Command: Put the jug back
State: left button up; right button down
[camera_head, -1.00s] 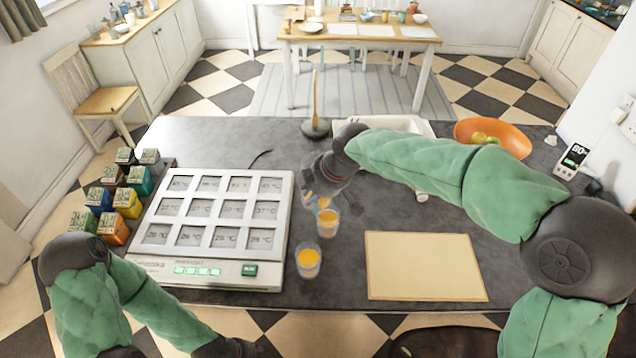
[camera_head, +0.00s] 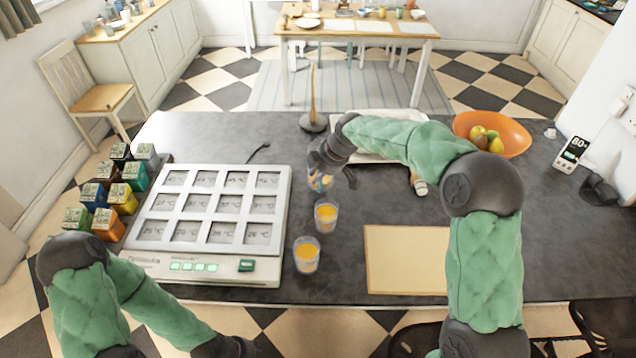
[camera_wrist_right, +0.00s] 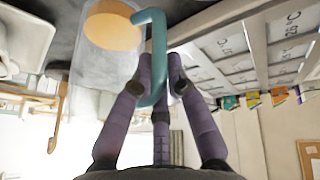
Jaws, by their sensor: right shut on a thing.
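The jug is a clear vessel with a teal handle and orange juice inside. In the right wrist view the jug (camera_wrist_right: 100,55) is at upper left. In the head view the right gripper (camera_head: 331,171) is behind two juice glasses, over the dark counter (camera_head: 400,205).
Juice glasses (camera_head: 326,215) (camera_head: 306,256) stand just in front. Left are a white display panel (camera_head: 200,262) and several coloured boxes (camera_head: 124,198). Behind are a wooden-handled stand (camera_head: 313,121), a white tray (camera_head: 372,114) and an orange fruit bowl (camera_head: 512,134). A beige board (camera_head: 405,260) lies front right.

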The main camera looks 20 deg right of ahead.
jog(key=shift+w+d+f+b, duration=0.15)
jog(key=shift+f+b, duration=0.1)
jog(key=shift+f, duration=0.7)
jog(key=shift+w+f+b, duration=0.15)
jog(key=shift+f+b, duration=0.05)
jog(key=shift+f, duration=0.7)
jog(key=shift+f, duration=0.15)
jog(key=c, duration=1.3)
grip_release()
jog(key=shift+o, duration=0.3)
jog(key=p+v, duration=0.2)
jog(key=v, duration=1)
